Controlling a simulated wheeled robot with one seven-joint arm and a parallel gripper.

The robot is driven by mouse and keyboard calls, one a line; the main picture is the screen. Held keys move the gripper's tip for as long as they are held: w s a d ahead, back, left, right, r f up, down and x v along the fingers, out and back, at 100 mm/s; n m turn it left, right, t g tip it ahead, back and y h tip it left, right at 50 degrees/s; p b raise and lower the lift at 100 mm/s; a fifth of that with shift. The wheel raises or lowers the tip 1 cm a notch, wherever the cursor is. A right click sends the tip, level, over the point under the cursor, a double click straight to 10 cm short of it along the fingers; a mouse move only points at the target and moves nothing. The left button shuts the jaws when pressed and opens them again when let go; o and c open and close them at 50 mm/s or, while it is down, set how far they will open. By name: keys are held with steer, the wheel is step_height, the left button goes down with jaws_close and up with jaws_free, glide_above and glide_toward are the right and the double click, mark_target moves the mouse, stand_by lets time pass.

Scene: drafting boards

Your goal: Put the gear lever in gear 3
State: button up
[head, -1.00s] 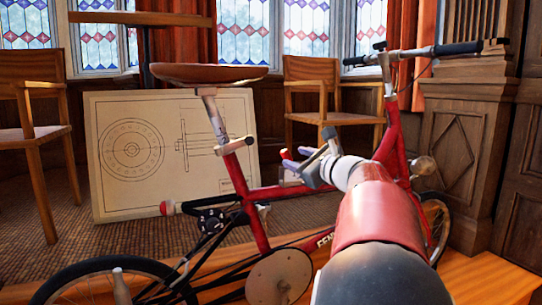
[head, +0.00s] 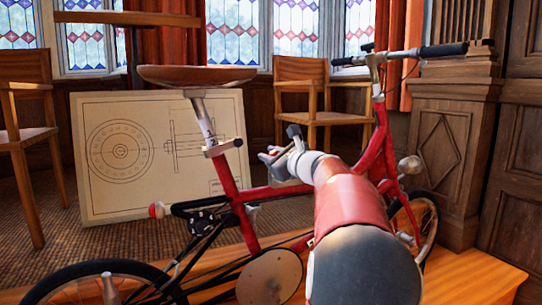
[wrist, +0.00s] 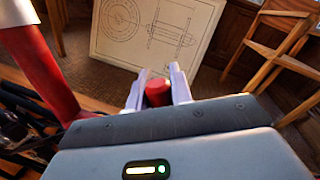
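The gear lever's red knob (wrist: 157,92) shows in the wrist view between the two pale fingers of my gripper (wrist: 158,88). The fingers lie close on both sides of the knob with no clear gap, so my gripper looks shut on it. In the head view my gripper (head: 271,154) is above the red bicycle frame (head: 232,195), right of the seat post.
The bicycle's saddle (head: 196,76) and handlebar (head: 400,56) rise on either side of my gripper. A drawing board (head: 85,165) leans behind the bicycle. Wooden chairs (head: 312,70) stand farther back. A carved wood panel (head: 445,150) is at the right.

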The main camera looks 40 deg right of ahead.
jaws_close()
steer(key=shift+d, duration=0.1)
steer(key=shift+s+d+r+m+t+h+p, duration=0.1)
steer(key=shift+s+d+m+t+h+p, duration=0.2)
steer(key=shift+d+m+p, duration=1.35)
steer(key=shift+s+d+m+t+h+p, duration=0.3)
steer(key=shift+d+m+p, duration=0.5)
steer(key=shift+m, duration=1.6)
steer(key=shift+s+d+r+m+t+h+p, duration=0.1)
steer(key=shift+s+d+m+t+h+p, duration=0.2)
steer(key=shift+d+m+p, duration=1.05)
steer(key=shift+s+d+m+b, duration=0.1)
steer(key=shift+d+m+b, duration=0.15)
steer(key=shift+m+b, duration=0.35)
steer(key=shift+f, duration=0.1)
steer(key=o, duration=0.6)
jaws_free()
